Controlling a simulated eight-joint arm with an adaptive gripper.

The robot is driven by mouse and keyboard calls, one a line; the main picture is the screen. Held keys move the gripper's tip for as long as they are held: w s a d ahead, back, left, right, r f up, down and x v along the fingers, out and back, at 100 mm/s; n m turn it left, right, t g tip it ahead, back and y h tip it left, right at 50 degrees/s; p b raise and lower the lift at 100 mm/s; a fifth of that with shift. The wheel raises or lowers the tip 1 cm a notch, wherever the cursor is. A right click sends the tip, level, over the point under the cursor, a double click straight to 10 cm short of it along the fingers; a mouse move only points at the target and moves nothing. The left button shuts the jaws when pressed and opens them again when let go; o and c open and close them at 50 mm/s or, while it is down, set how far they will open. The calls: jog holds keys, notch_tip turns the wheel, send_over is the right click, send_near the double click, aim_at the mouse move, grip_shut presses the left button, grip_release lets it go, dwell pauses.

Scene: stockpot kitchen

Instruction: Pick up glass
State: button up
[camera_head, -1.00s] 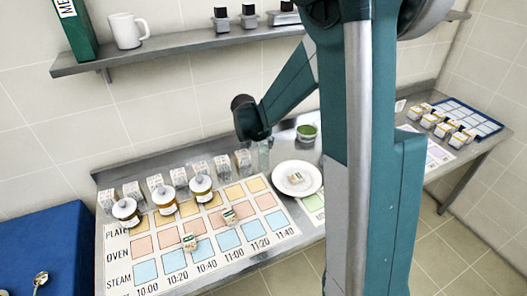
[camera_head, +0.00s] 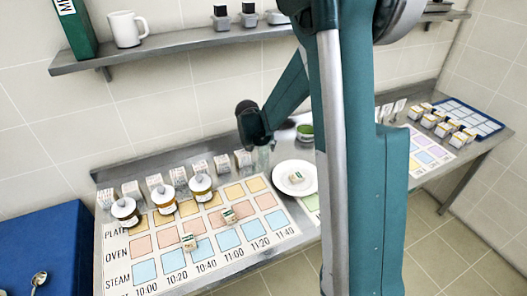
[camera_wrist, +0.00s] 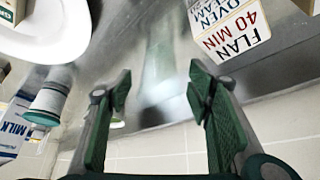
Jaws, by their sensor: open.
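The glass is clear and faint. In the wrist view a see-through upright shape, likely the glass (camera_wrist: 158,65), shows between and beyond the fingertips. In the head view a pale clear shape (camera_head: 263,158) stands on the steel counter, just below my gripper (camera_head: 257,143), left of the white plate. My gripper (camera_wrist: 160,85) is open in the wrist view, with its green-padded fingers apart and nothing clasped. I cannot tell whether the fingers reach around the glass.
The white plate (camera_head: 282,186) holds a small block. A "FLAN" card block (camera_wrist: 232,32) is close on the right in the wrist view. A green-filled cup (camera_head: 304,132) stands behind the plate. Jars (camera_head: 163,201) and the timetable sheet (camera_head: 150,243) lie to the left.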

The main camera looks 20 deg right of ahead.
jog(key=shift+x, duration=1.25)
jog(key=shift+c, duration=0.3)
jog(key=c, duration=1)
